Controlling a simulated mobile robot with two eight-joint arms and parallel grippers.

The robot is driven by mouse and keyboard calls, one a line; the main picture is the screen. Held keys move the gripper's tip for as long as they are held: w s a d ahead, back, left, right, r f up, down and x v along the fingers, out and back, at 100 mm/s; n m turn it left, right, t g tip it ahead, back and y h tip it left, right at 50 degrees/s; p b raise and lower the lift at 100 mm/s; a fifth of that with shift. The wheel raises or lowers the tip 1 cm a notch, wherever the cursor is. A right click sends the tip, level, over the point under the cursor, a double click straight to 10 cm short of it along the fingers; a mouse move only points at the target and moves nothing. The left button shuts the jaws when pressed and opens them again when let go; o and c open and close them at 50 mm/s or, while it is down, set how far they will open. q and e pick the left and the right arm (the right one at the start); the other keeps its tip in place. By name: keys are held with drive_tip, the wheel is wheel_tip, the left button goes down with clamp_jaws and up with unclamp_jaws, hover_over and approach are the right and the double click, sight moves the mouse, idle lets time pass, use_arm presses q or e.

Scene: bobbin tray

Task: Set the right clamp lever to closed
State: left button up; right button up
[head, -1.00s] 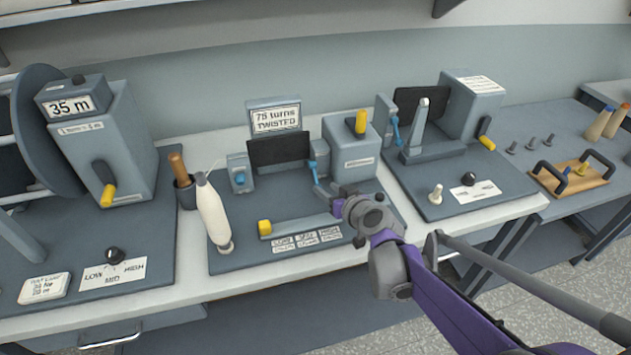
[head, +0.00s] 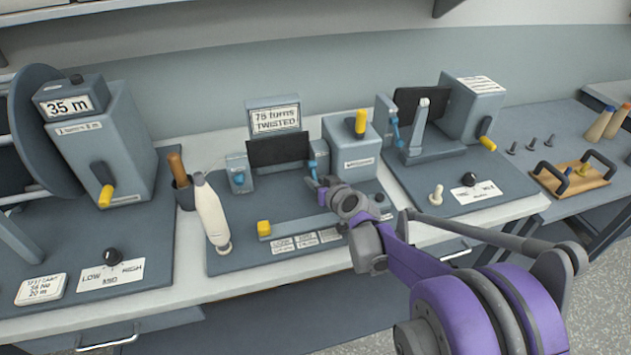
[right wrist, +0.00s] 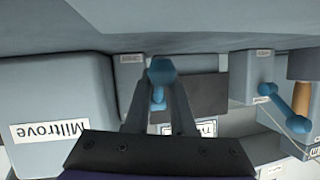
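The right clamp (head: 319,158) stands on the middle station, right of the dark panel, with a blue lever (head: 312,167) on its front. In the right wrist view, which is upside down, the blue lever (right wrist: 159,72) points toward the camera between my right gripper's fingertips. My right gripper (head: 316,184) is at this lever; in the right wrist view the fingers (right wrist: 159,92) look apart, on either side of it. Contact cannot be made out. The left clamp (head: 239,175) has its own blue lever, also in the right wrist view (right wrist: 285,101). My left gripper is not in view.
A grey box with a yellow handle (head: 360,124) stands close right of the clamp. A yellow-ended bar (head: 264,228), a white bobbin-like cone (head: 212,213) and a "75 turns TWISTED" display (head: 275,118) are on the same station. The board front of the clamps is partly free.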

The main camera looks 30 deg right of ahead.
clamp_jaws()
drive_tip(key=shift+s+a+f, duration=0.1)
idle(1.0)
